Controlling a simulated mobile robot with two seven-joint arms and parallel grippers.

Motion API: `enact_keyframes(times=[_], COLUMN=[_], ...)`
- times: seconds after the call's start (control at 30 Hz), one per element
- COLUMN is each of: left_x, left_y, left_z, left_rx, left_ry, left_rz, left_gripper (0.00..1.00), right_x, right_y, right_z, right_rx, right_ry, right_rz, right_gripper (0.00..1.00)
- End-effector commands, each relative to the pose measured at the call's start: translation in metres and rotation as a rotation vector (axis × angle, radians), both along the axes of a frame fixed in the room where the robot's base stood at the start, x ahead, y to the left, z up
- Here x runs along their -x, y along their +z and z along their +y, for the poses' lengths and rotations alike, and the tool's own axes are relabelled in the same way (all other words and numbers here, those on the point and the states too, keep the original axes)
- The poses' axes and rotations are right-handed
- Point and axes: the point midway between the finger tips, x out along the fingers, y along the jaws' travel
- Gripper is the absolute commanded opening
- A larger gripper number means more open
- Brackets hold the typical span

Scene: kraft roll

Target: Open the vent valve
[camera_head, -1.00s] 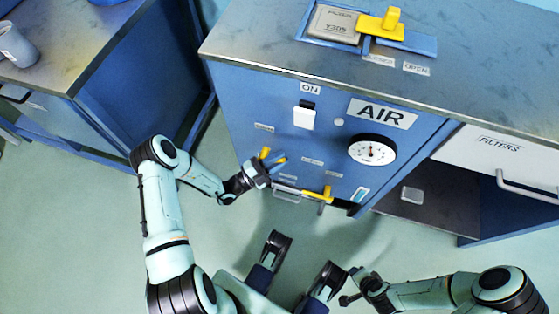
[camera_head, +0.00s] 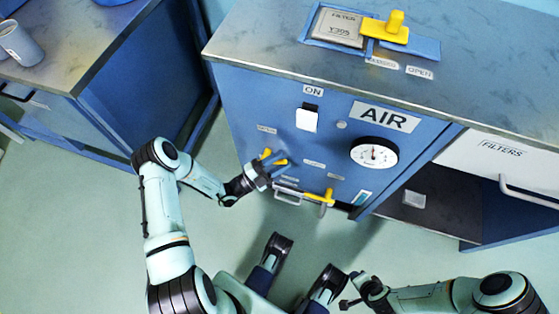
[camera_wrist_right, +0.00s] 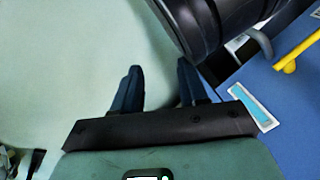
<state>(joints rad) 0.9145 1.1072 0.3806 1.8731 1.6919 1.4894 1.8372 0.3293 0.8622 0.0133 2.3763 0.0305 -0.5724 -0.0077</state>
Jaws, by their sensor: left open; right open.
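The blue cabinet front (camera_head: 240,100) carries two yellow valve handles. The left handle (camera_head: 268,156) is beside my left gripper (camera_head: 273,169), which is open with its fingers at or around it; contact is unclear. The gripper partly hides this handle. The lower-right handle (camera_head: 325,197) sits near a grey bar. The small labels by both handles are too blurred to tell which is the vent valve. A round gauge (camera_head: 374,153) is under the AIR sign. My right gripper (camera_head: 346,290) is open and empty over the floor; its spread fingers show in the right wrist view (camera_wrist_right: 158,90).
A yellow slider knob (camera_head: 395,22) and a grey filter block (camera_head: 338,26) are on the cabinet top. A white switch (camera_head: 307,119) is under the ON label. A FILTERS drawer (camera_head: 495,160) is at right. The floor in front is clear.

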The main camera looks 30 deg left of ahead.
Motion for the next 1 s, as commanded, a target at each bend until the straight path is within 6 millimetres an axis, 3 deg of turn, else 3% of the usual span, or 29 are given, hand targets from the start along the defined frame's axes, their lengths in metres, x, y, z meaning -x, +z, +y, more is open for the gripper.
enact_keyframes(times=[0.17,0.6,1.0], left_x=[0.02,0.096,0.11], left_y=[-0.007,-0.033,-0.037], left_z=[0.013,0.056,0.064], left_rx=[-0.001,0.0,0.001], left_ry=[0.005,0.003,0.0], left_rz=[0.005,0.002,0.0], left_gripper=[0.42,0.42,0.42], right_x=[-0.006,-0.02,-0.021], right_y=[0.007,0.019,0.02], right_z=[0.001,0.003,0.003], right_rx=[0.0,0.003,0.003], right_ry=[0.002,0.003,0.004], right_rz=[-0.02,-0.067,-0.071], right_gripper=[0.43,0.43,0.43])
